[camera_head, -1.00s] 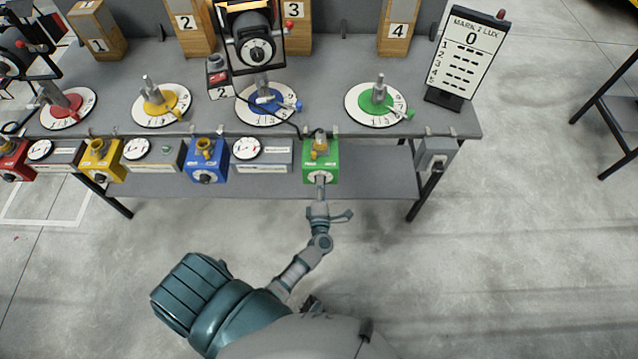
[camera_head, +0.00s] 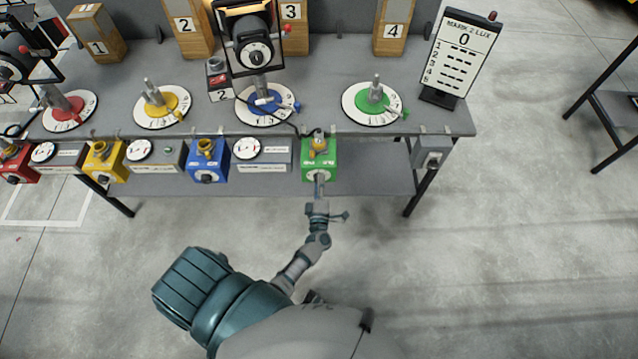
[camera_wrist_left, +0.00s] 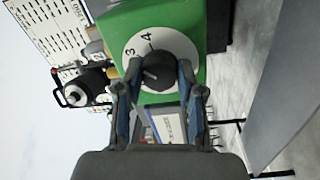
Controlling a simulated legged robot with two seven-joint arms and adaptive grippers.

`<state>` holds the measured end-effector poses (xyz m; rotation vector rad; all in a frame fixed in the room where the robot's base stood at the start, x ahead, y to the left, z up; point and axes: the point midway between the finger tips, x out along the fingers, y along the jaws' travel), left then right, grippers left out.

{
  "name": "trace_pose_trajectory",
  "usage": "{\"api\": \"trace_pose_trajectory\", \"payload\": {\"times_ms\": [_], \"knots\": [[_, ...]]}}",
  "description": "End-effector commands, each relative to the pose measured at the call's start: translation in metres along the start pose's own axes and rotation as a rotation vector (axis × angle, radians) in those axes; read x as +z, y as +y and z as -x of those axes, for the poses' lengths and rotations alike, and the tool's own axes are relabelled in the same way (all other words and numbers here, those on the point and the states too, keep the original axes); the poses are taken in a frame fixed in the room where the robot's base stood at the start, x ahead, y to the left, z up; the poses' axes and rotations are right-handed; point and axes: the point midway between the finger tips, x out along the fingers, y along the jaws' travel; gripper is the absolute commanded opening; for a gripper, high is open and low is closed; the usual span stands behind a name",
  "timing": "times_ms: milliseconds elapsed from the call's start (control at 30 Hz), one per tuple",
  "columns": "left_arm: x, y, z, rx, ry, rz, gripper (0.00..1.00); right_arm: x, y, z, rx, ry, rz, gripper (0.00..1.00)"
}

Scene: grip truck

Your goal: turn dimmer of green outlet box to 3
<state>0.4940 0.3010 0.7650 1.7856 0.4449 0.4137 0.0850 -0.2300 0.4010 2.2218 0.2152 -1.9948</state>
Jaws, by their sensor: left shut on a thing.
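The green outlet box (camera_head: 320,160) hangs on the front edge of the bench in the head view; its green front also shows in the left wrist view (camera_wrist_left: 185,25). Its black dimmer knob (camera_wrist_left: 166,72) sits on a white dial (camera_wrist_left: 146,42) with the figures 3 and 4 readable. A light line on the knob points to the picture's left, below the 3. My left gripper (camera_head: 319,190) is at the box front. In the wrist view its two fingers (camera_wrist_left: 156,88) are shut on the knob, one on each side. My right gripper is not in view.
Blue (camera_head: 207,163), yellow (camera_head: 103,160) and red outlet boxes (camera_head: 17,163) hang to the left, with round meters between them. A grey switch box (camera_head: 432,153) is on the right. Colored dials, a lamp (camera_head: 248,48) and a MARK 2 LUX board (camera_head: 462,55) stand on the bench. The floor in front is open.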

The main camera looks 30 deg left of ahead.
Motion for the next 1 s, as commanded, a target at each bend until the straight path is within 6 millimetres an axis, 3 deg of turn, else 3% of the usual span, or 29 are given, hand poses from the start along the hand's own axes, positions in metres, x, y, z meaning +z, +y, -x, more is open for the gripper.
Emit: {"api": "trace_pose_trajectory", "payload": {"times_ms": [167, 200, 267, 667, 1000], "knots": [[0.004, -0.005, 0.004, -0.012, -0.012, 0.0, 0.03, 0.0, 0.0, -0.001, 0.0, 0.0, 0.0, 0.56], [0.004, -0.005, 0.004, -0.012, -0.012, 0.0, 0.48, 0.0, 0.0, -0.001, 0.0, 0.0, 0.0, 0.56], [0.004, -0.005, 0.004, -0.011, -0.011, 0.0, 0.63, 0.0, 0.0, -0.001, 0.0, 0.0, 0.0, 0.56], [0.002, -0.003, 0.008, -0.006, -0.005, 0.0, 0.63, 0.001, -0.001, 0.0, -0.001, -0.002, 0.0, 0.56], [0.003, -0.004, 0.078, -0.01, -0.007, 0.001, 0.63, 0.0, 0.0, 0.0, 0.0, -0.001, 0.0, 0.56]]}}
